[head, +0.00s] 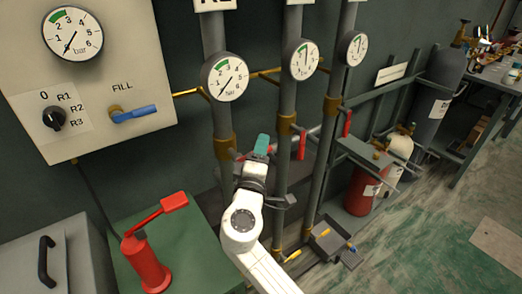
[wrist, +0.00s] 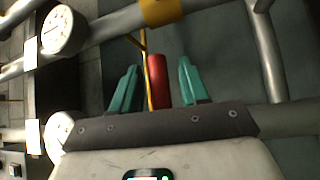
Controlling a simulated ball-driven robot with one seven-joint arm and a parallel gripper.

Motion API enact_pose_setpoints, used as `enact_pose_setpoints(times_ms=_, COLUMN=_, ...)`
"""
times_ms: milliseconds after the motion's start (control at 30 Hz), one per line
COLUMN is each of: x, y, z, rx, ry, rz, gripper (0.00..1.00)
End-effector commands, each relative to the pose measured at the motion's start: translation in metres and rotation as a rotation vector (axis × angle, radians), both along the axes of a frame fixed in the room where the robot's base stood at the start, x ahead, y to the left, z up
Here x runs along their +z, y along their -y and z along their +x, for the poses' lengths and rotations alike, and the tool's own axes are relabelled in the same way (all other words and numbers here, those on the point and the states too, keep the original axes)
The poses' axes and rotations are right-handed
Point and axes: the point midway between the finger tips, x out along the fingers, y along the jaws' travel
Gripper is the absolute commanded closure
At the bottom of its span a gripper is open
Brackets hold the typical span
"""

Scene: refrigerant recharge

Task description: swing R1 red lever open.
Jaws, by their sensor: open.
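My gripper (head: 262,146) is open, its teal fingers beside the nearest grey pipe (head: 222,165) in the head view. In the wrist view a red lever (wrist: 158,80) lies lengthwise between the spread fingers of my gripper (wrist: 157,88), with a gap on both sides. Two other red levers hang on the middle pipe (head: 302,143) and the far pipe (head: 347,123). The sign at the top is cut off, so its label is unclear.
A panel (head: 90,140) with a dial and blue FILL handle (head: 133,113) is at left. Below it stands a red device (head: 148,262) with a raised handle. Gauges front the pipes. Cylinders (head: 362,190) stand at right; the floor there is open.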

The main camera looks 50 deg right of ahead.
Motion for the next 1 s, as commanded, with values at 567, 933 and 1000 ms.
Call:
enact_pose_setpoints(times_ms=567, x=-0.0002, y=-0.0005, z=0.0000, rx=0.000, ry=0.000, rz=0.000, gripper=0.99)
enact_pose_setpoints(times_ms=933, x=-0.0003, y=-0.0007, z=0.0000, rx=0.001, ry=-0.001, rz=0.001, gripper=1.00)
enact_pose_setpoints(times_ms=1000, x=-0.0003, y=-0.0007, z=0.0000, rx=0.001, ry=0.000, rz=0.004, gripper=1.00)
